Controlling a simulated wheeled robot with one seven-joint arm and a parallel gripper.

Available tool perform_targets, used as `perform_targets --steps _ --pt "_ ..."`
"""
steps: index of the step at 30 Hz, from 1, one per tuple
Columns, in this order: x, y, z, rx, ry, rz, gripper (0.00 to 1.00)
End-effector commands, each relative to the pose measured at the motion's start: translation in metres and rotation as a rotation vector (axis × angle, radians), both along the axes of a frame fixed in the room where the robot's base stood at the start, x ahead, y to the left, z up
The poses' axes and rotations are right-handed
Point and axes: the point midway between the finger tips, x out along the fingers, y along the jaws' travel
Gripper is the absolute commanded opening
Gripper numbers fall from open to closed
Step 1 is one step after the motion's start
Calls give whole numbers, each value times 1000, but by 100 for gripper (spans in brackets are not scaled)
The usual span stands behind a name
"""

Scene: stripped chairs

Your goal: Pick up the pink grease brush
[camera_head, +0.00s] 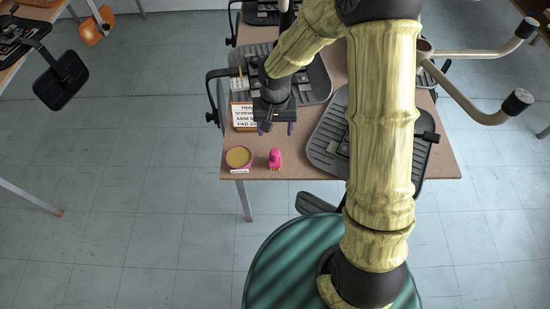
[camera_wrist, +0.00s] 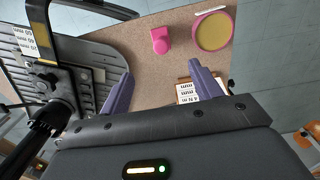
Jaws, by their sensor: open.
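The pink grease brush (camera_head: 275,158) is a small, stubby pink piece standing near the front edge of the brown table (camera_head: 330,172). In the wrist view the brush (camera_wrist: 161,40) lies beyond my fingertips, roughly in line with the gap between them. My gripper (camera_head: 277,128) is open and empty over the table, apart from the brush and behind it in the head view. Its two purple-blue fingers show spread in the wrist view (camera_wrist: 160,70).
A pink tub of tan grease (camera_head: 238,157) stands just left of the brush. A printed sign (camera_head: 243,117) stands behind it. Grey chair shells (camera_head: 325,150) with black armrests lie to the right and behind. The table's front edge is close to the brush.

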Motion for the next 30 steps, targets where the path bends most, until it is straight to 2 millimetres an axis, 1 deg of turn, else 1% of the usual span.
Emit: perform_targets --steps 10,14,30 --pt "1 2 -2 0 1 -1 64" --pt "0 2 -12 0 3 -2 64" --pt "0 1 -99 -1 5 1 64"
